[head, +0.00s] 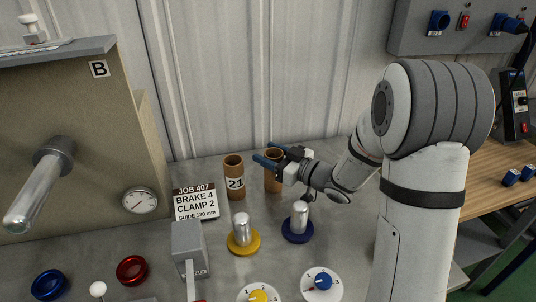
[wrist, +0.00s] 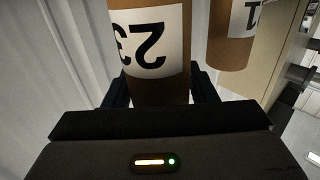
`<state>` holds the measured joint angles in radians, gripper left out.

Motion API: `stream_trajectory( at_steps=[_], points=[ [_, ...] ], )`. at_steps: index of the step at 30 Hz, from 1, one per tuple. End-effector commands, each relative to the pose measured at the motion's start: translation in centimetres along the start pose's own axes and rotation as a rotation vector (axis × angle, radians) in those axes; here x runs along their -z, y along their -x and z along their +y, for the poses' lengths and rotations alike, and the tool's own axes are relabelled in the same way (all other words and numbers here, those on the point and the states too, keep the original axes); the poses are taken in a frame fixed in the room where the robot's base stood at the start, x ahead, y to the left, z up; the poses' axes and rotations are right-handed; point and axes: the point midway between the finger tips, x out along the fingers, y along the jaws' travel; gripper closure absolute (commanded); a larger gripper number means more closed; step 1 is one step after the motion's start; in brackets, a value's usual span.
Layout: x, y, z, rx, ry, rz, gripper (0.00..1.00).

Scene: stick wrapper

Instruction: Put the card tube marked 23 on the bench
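The card tube marked 23 (head: 273,181) is a brown open cylinder standing upright on the grey worktop, right of the tube marked 21 (head: 234,190). In the wrist view its white label reads 23 upside down on the tube (wrist: 150,45). My gripper (head: 268,154) reaches in from the right near its top rim, one blue finger on the near side and one on the far side. In the wrist view the fingers (wrist: 160,92) flank the tube closely; whether they press on it is unclear. The wooden bench (head: 490,178) is at the right, behind my arm.
A yellow-based peg (head: 242,232) and a blue-based peg (head: 298,222) stand in front of the tubes. A job card (head: 195,203) stands left of them. Dials lie nearer. A corrugated wall rises behind. A black device (head: 514,105) and blue items (head: 511,177) occupy the wooden bench.

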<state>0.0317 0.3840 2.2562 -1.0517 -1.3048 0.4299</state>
Motion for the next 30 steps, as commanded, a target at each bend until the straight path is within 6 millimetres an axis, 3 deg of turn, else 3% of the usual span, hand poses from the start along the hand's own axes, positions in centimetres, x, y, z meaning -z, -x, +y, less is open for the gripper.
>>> stream_trajectory(
  at_steps=[6, 16, 30],
  points=[
    [0.0, 0.0, 0.0, 0.001, 0.000, 0.000, 0.32],
    [0.5, 0.1, 0.0, 0.000, 0.000, 0.000, 0.32],
    [0.3, 9.5, 0.0, -0.002, -0.001, 0.000, 0.32]
  ],
)
